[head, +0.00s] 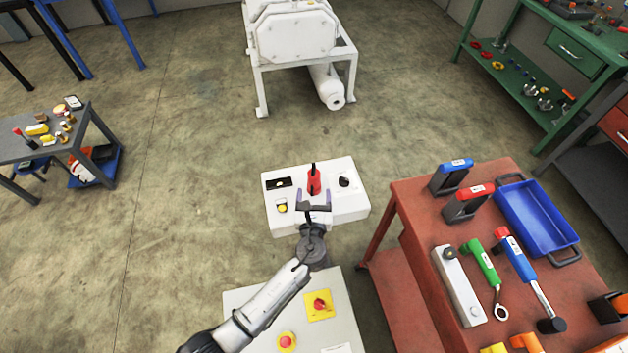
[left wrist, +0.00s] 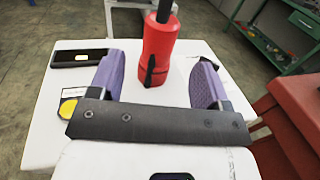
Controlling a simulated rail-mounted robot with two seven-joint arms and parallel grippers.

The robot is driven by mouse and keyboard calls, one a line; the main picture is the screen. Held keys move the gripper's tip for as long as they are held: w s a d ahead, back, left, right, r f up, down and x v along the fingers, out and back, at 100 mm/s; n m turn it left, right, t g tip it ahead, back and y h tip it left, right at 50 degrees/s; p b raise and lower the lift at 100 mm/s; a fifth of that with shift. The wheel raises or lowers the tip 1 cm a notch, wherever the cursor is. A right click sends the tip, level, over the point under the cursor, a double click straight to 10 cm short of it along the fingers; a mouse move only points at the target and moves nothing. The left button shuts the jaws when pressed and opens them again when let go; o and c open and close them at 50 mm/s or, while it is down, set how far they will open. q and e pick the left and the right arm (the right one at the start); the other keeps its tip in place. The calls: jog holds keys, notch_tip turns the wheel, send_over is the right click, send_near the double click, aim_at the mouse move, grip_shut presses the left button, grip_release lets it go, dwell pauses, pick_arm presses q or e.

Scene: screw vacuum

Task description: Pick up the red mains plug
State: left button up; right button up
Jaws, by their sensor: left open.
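The red mains plug (head: 314,183) stands upright on top of a white control box (head: 350,207), with a black cable end rising from it. In the left wrist view the plug (left wrist: 157,50) is a red cylinder with a dark slot or clip on its near side. My left gripper (head: 314,193) is open just in front of the plug. In the left wrist view its two purple-padded fingers (left wrist: 157,75) point toward the plug, one on each side, with gaps between pads and plug. My right gripper does not show in either view.
The white box also carries a black display (head: 279,183), a yellow button (head: 282,208) and a dark knob (head: 344,182). A white cabinet with a red emergency button (head: 287,341) stands nearer. A red-brown tool table (head: 407,208) stands close to the right.

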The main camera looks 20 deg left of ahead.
aim_at(314, 184)
pick_arm(q)
jog(key=shift+b+x, duration=0.6)
jog(key=shift+x, duration=2.35)
jog(key=shift+s, duration=0.1)
jog(key=c, duration=1.1)
